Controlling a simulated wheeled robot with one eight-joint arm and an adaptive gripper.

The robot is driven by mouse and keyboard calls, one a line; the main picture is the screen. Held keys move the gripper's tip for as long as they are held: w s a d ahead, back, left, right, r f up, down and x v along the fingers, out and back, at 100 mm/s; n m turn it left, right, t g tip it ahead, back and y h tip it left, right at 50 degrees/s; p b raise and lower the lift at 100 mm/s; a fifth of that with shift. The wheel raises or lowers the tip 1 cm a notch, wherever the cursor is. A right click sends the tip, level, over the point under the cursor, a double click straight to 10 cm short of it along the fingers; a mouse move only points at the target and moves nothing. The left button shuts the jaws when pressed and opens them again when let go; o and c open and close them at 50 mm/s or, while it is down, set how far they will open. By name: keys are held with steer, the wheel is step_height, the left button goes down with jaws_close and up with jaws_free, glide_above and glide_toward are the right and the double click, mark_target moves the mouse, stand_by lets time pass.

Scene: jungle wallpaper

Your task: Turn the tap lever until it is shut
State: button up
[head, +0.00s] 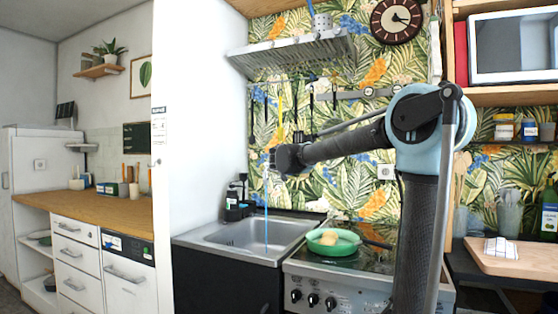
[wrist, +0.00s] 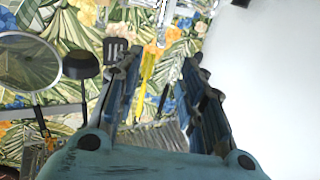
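The steel sink (head: 245,236) is set in the counter at centre left in the head view. I cannot make out the tap or its lever clearly in either view. Dark upright items (head: 236,204) stand at the sink's back left corner; I cannot tell whether the tap is among them. A thin pale blue vertical line (head: 267,205) runs down over the sink below my gripper (head: 272,160). My gripper is raised above the sink, small and dark in the head view. In the wrist view my gripper (wrist: 158,62) has its fingers apart with nothing between them.
A green pan (head: 333,246) with food in it sits on the hob right of the sink. A range hood (head: 295,52) hangs above. Utensils (wrist: 147,72) hang on the patterned wall. A white wall (head: 195,120) stands left of the sink.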

steer(key=w, duration=0.5)
steer(key=w+a, duration=0.1)
steer(key=w, duration=1)
steer(key=shift+a, duration=0.4)
jaws_close()
